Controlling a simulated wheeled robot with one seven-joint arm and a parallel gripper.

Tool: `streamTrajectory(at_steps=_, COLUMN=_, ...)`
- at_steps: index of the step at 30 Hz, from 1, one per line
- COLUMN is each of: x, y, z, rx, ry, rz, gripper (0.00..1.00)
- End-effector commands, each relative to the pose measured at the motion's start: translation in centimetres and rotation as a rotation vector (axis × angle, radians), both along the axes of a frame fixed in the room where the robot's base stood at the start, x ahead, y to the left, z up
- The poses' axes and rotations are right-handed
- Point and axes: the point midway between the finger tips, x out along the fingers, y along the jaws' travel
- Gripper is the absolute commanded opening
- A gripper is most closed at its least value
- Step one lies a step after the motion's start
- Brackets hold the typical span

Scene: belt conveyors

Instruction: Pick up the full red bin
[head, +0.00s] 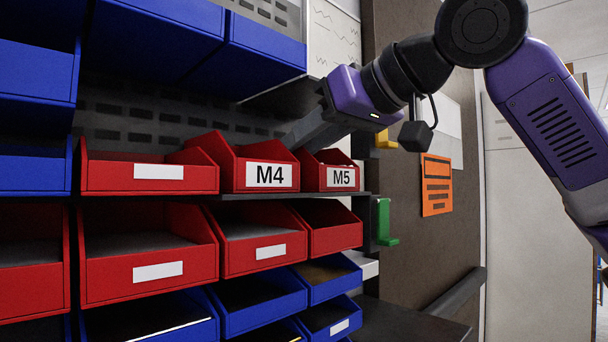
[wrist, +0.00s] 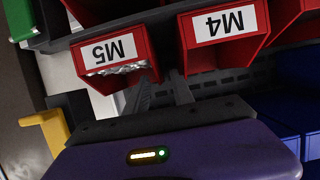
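The red bin labelled M5 (head: 341,178) sits on the upper red shelf row, right of the red bin labelled M4 (head: 270,176). In the wrist view, which is upside down, M5 (wrist: 109,51) shows shiny silvery contents at its opening. M4 (wrist: 222,24) shows no contents there. My gripper (head: 305,132) reaches in from the right above these two bins. In the wrist view its fingers (wrist: 161,90) are apart, near M5's side wall on the M4 side. I cannot tell whether they touch the wall.
An unlabelled-looking red bin (head: 150,172) stands left of M4. More red bins (head: 150,255) fill the row below, with blue bins (head: 262,302) under them and blue bins (head: 265,45) above. A green hook (head: 383,220) and yellow bracket (head: 386,138) stick out at right.

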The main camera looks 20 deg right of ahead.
Motion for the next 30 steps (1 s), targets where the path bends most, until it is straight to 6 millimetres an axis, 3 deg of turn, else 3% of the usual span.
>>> streamTrajectory(at_steps=7, x=3.0, y=0.8, z=-1.0, rx=-0.001, ry=0.002, rz=0.0, gripper=0.29)
streamTrajectory(at_steps=16, x=3.5, y=1.0, z=-1.3, rx=0.0, ry=0.0, rz=0.001, gripper=0.29)
streamTrajectory(at_steps=21, x=3.5, y=1.0, z=-1.3, rx=0.001, ry=0.0, rz=0.001, gripper=0.0)
streamTrajectory(at_steps=30, x=3.5, y=1.0, z=-1.3, rx=0.001, ry=0.0, rz=0.0, gripper=0.0)
